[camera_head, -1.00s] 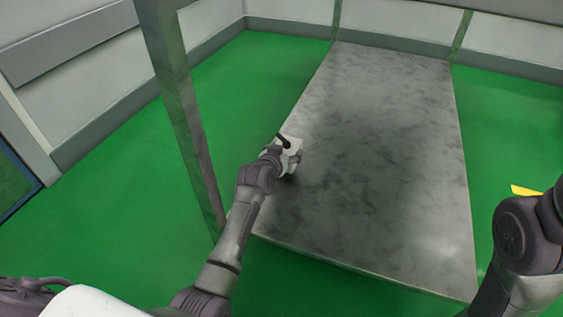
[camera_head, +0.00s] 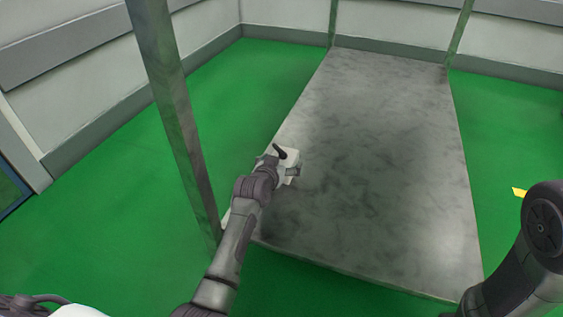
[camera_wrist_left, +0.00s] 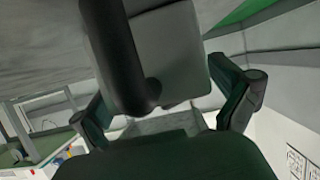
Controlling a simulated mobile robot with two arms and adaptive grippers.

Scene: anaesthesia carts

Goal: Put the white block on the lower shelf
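My left gripper (camera_head: 286,172) is over the left edge of the grey shelf (camera_head: 385,150), at the end of my left arm. In the left wrist view its two fingers (camera_wrist_left: 168,108) stand wide apart, with background showing between them. A pale block-like piece (camera_wrist_left: 172,52) with a dark rounded bar in front of it shows above the fingers. In the head view a small white piece (camera_head: 291,157) with a dark bar is at the gripper. I cannot tell if this is the white block or a gripper part. My right gripper is out of view.
The shelf surface to the right of the gripper is bare. An upright post (camera_head: 175,110) stands left of my left arm, and thinner posts rise at the shelf's back corners. Green floor (camera_head: 90,240) surrounds the shelf. A yellow mark (camera_head: 519,192) lies at the right.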

